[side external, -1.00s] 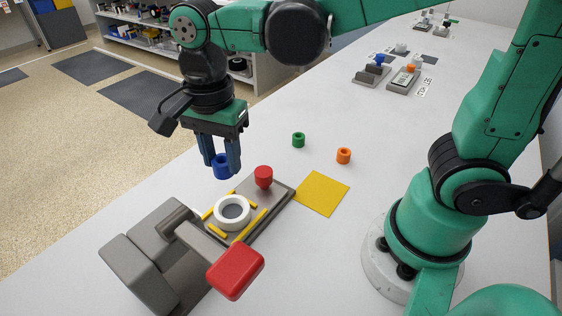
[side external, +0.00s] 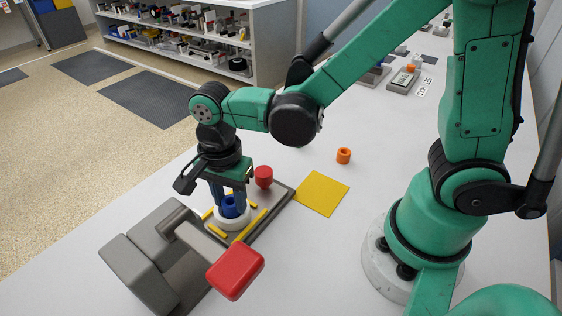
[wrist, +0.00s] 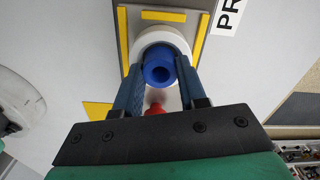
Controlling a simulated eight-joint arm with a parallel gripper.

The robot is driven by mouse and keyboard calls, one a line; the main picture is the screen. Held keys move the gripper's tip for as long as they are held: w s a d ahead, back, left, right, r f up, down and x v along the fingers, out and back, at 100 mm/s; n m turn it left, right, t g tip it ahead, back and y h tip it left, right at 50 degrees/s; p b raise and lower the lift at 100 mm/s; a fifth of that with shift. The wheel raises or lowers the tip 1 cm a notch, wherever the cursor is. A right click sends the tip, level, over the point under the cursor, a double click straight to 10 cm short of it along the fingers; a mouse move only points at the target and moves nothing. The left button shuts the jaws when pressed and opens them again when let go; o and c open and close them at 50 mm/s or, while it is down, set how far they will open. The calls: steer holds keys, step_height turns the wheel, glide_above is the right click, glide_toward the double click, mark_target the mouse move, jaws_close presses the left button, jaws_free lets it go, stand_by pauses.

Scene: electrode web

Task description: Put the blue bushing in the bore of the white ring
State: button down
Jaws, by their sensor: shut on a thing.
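The blue bushing (side external: 229,207) is held upright between the fingers of my gripper (side external: 229,203), which is shut on it. The white ring (side external: 233,222) lies on the grey fixture plate between yellow strips, directly under the bushing. In the wrist view the bushing (wrist: 158,66) overlaps the ring's opening, and the ring (wrist: 160,33) shows as a pale arc around its far side, between the fingers of my gripper (wrist: 158,76). The bushing's lower end is hidden, so I cannot tell how far it is in the bore.
A red knob (side external: 264,177) stands on the plate just behind my gripper. A grey press-like block with a red pad (side external: 236,271) is in front. A yellow square (side external: 322,193) and an orange bushing (side external: 343,156) lie to the right. Bare table lies around them.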

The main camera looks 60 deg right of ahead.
mark_target(230, 201)
steer(key=shift+c, duration=2.4)
jaws_free()
steer(key=shift+f, duration=0.15)
step_height(230, 201, up, 12)
steer(key=s+d+f+n+t, duration=0.1)
steer(key=d+n+t, duration=0.6)
steer(key=n, duration=0.8)
steer(key=d+f, duration=0.1)
steer(key=d, duration=0.2)
steer(key=shift+s+f, duration=0.15)
steer(key=shift+f, duration=0.15)
